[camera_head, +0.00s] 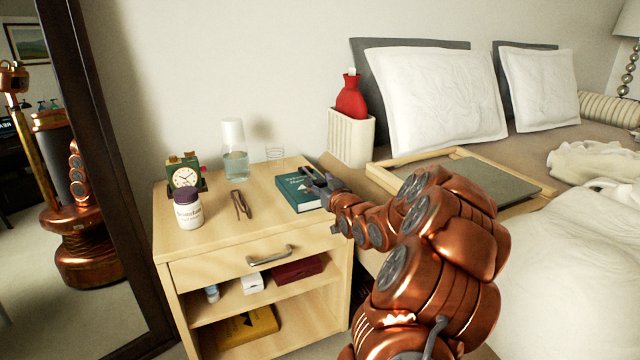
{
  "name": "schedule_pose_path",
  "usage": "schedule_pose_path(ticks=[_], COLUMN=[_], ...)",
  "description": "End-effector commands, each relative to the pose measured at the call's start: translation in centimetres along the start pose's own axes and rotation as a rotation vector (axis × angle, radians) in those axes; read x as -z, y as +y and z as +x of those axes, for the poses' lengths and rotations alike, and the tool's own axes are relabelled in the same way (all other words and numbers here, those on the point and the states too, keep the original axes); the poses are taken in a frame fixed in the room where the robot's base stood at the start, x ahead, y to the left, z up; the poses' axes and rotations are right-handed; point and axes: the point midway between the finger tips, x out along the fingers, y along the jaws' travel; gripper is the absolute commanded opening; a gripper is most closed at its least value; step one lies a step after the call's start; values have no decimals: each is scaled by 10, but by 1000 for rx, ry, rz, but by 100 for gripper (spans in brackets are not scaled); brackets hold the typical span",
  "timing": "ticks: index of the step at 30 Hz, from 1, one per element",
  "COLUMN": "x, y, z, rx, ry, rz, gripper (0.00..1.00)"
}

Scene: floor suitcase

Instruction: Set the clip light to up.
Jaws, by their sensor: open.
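My gripper (318,179) is at the right end of the nightstand top, over or beside the right edge of a teal book (297,193). Its dark fingers look apart, with nothing clearly between them. I cannot make out the clip light for certain. Small dark parts at the book's far right corner blend with my fingers, and my gripper covers part of that corner. Whether my fingers touch the book, I cannot tell.
The wooden nightstand (215,238) also holds a green clock (185,178), a jar (188,212), a carafe (235,163) and brown folded glasses (241,204). A ribbed bin (350,140) with a red hot-water bottle (351,98) stands behind my gripper. A bed tray (492,180) lies right.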

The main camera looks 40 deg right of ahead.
Motion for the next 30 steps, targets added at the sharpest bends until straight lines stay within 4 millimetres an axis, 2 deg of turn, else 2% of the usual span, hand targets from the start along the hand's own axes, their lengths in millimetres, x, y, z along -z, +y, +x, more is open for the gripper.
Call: schedule_pose_path(ticks=[3,20,30], x=[0,0,0], y=[0,0,0], z=[0,0,0], rx=[0,0,0], ry=[0,0,0], rz=[0,0,-1], gripper=[58,0,0])
